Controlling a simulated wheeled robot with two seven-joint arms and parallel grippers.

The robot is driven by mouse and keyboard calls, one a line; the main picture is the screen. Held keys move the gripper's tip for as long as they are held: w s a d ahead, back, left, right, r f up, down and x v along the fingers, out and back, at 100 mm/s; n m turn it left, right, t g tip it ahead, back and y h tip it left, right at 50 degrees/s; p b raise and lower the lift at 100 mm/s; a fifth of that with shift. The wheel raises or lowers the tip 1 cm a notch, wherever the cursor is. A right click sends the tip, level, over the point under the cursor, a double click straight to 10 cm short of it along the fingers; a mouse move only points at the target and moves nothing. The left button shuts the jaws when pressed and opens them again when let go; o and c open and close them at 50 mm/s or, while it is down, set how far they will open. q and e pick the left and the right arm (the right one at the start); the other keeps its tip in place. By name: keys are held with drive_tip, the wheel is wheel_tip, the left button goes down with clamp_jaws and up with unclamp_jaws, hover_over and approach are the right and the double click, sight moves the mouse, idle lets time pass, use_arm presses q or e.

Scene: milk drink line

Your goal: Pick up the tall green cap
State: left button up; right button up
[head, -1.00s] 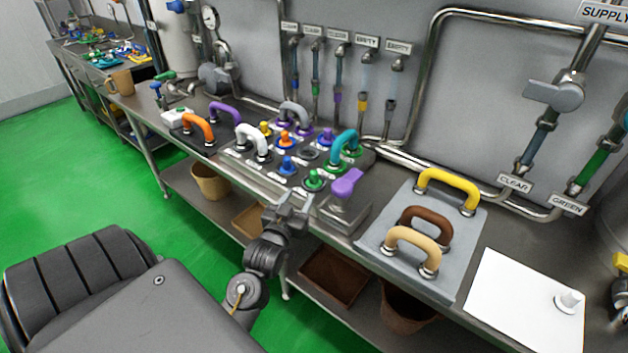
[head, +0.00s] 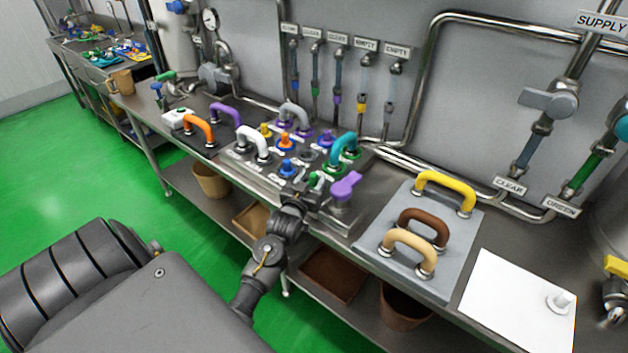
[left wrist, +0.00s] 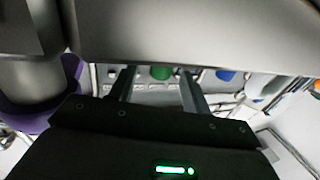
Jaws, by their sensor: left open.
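The green cap (head: 317,180) stands in the panel at the front edge of the bench, left of the purple-handled valve, partly hidden behind my left gripper (head: 303,186). In the left wrist view the green cap (left wrist: 160,73) shows beyond and between the two fingers of my left gripper (left wrist: 157,88), its upper part cut off by a grey part in front. The jaws are open and nothing is held. I cannot tell how far the fingertips are from the cap. My right gripper is not in view.
A purple-handled valve (head: 345,187) stands just right of the gripper. A blue cap (head: 287,168) and a white handle (head: 253,142) are to the left, a teal handle (head: 344,146) behind. A grey board (head: 375,262) with three handles lies farther right.

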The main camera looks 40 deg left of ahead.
use_arm(q)
clamp_jaws()
idle(0.3)
drive_tip(key=shift+r, duration=0.1)
